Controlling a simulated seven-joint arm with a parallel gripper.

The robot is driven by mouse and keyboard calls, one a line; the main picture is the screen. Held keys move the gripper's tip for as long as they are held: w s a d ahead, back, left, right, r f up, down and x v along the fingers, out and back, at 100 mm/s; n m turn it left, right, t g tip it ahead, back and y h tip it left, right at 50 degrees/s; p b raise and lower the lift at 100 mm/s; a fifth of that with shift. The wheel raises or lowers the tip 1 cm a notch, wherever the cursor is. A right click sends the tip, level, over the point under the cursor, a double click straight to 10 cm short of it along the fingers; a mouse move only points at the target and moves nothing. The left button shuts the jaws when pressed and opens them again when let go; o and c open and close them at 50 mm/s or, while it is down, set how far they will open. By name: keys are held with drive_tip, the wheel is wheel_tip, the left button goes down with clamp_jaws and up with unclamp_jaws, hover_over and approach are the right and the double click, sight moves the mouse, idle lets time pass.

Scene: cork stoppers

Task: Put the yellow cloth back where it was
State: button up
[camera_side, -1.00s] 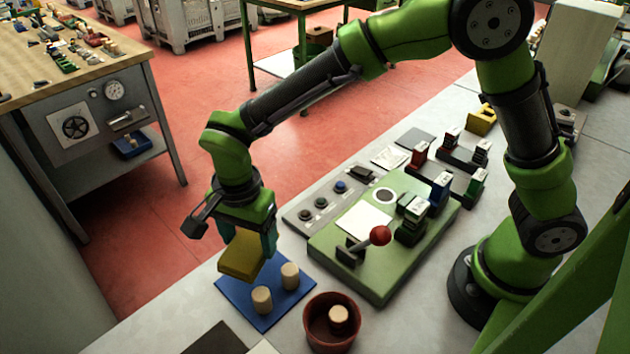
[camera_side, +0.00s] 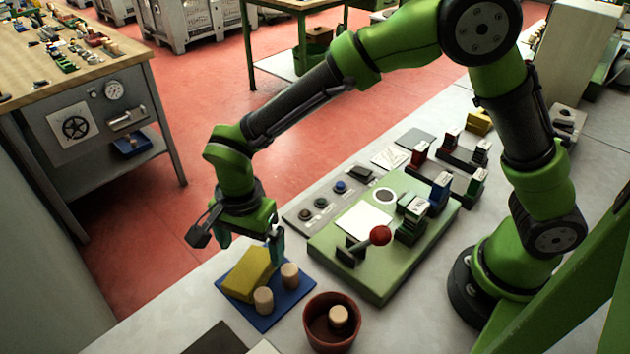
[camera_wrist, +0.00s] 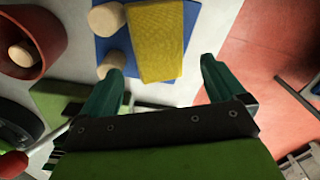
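The yellow cloth (camera_side: 249,273) is a folded block lying on the blue mat (camera_side: 268,322), beside two cork stoppers (camera_side: 264,300) (camera_side: 290,275). In the wrist view the cloth (camera_wrist: 157,40) lies flat on the blue mat (camera_wrist: 103,47), just beyond the fingertips. My gripper (camera_side: 252,248) is just above and behind the cloth in the side view. In the wrist view my gripper (camera_wrist: 161,72) has its green fingers spread wide with nothing between them. The cloth's edge nearest me is partly hidden by the gripper in the side view.
A brown pot (camera_side: 332,335) holding another cork stands right of the mat. A green board (camera_side: 380,282) with a red-knobbed lever (camera_side: 380,235) is behind it. A button panel (camera_side: 328,205) lies near the gripper. The table edge drops to red floor at left.

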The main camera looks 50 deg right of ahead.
sight(254, 263)
wheel_tip(254, 263, up, 13)
drive_tip(key=s+d+r+n+t+y, duration=0.1)
drive_tip(key=s+d+r+n, duration=0.15)
drive_tip(key=d, duration=0.35)
drive_tip(key=s+d+r+n+t+y, duration=0.1)
drive_tip(key=d+r+t, duration=0.1)
drive_tip(key=d+r, duration=0.3)
drive_tip(key=s+d+f+n+t, duration=0.2)
drive_tip(key=s+d+n+t, duration=0.2)
drive_tip(key=d, duration=0.8)
drive_tip(key=shift+s+f+n, duration=0.2)
drive_tip(key=shift+s+n, duration=0.75)
drive_tip(key=shift+s, duration=1.2)
